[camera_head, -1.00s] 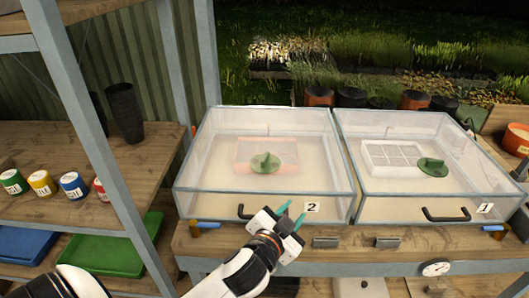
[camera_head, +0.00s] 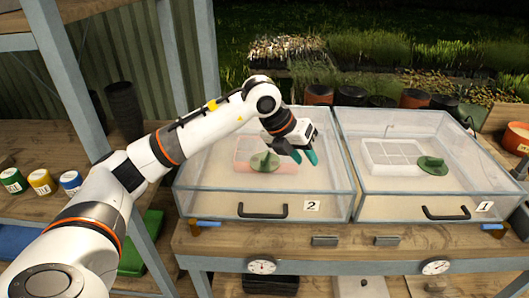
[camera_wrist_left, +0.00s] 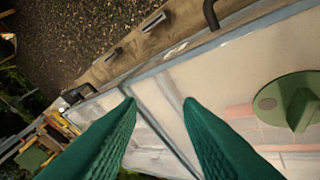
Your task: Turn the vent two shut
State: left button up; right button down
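Vent two is the round green knob (camera_head: 264,161) with a raised fin on the clear lid of the box labelled 2 (camera_head: 311,206). It also shows at the right of the left wrist view (camera_wrist_left: 292,102). My left gripper (camera_head: 306,158) is above that lid, to the right of the knob and apart from it. Its two teal fingers are spread, with nothing between them in the left wrist view (camera_wrist_left: 160,110). The other green vent (camera_head: 432,165) is on the box labelled 1 (camera_head: 484,206). My right gripper is not in view.
Black handles (camera_head: 263,211) are on the box fronts. Two dials (camera_head: 261,266) are on the bench's front rail. A shelf with several paint cans (camera_head: 41,181) stands at the left. Plant pots (camera_head: 319,96) line the back.

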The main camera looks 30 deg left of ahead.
aim_at(265, 155)
pick_arm(q)
jog(key=a+r+n+y, duration=0.2)
jog(key=a+y, duration=0.1)
jog(key=a, duration=0.3)
jog(key=a+r+n+y, duration=0.1)
jog(key=a+r+y, duration=0.1)
jog(key=a, duration=0.4)
jog(key=shift+g, duration=0.4)
jog(key=p+x, duration=0.1)
jog(key=x, duration=0.2)
jog(key=p+x, duration=0.1)
jog(key=x, duration=0.3)
jog(key=p+x, duration=0.1)
jog(key=x, duration=0.2)
jog(key=shift+a+f, duration=0.3)
jog(key=shift+f, duration=0.15)
jog(key=shift+w+a+f, duration=0.1)
jog(key=shift+w+f, duration=0.1)
jog(key=shift+f, duration=0.4)
grip_shut()
